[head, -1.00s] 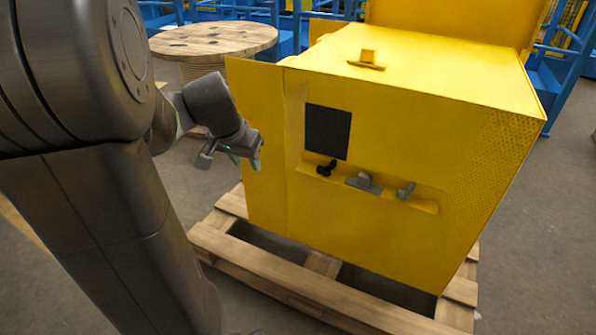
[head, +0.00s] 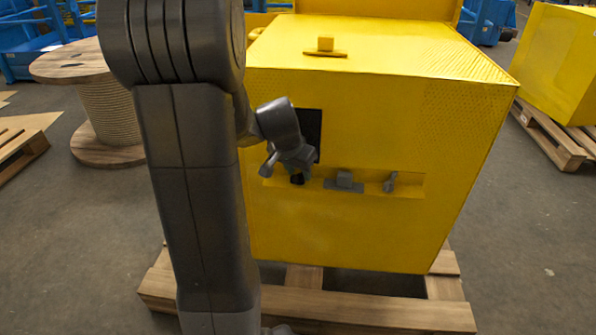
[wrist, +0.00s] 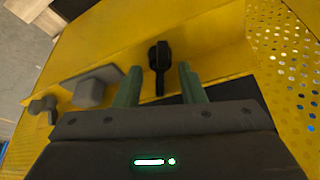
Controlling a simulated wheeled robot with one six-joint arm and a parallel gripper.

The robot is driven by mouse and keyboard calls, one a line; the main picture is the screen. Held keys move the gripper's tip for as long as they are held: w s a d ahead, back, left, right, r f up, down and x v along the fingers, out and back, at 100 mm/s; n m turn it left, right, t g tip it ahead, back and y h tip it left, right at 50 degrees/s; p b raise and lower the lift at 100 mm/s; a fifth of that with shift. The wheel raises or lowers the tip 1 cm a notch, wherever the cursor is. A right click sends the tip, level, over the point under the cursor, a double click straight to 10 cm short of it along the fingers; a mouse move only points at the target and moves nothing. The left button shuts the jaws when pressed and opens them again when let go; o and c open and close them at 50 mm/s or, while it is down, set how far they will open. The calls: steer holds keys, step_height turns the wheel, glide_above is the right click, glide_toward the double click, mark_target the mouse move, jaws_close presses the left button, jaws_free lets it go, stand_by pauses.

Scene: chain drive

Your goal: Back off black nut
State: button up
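The black nut (wrist: 159,66) is a small winged piece on the yellow cabinet's front. In the wrist view it lies just beyond and between the tips of my gripper (wrist: 157,78), whose two green fingers are apart and empty. In the head view my gripper (head: 296,168) is in front of the cabinet at the nut's place, and only a dark bit of the nut (head: 297,179) shows below it. I cannot tell from the frames whether the fingers touch the nut.
On the yellow cabinet (head: 345,225), a grey block (head: 344,181) and a grey winged nut (head: 390,182) sit right of the black nut on the recessed strip. A dark square opening (head: 313,130) is behind my gripper. The cabinet stands on a wooden pallet (head: 380,312). A cable spool (head: 108,115) stands at left.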

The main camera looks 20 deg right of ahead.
jaws_close()
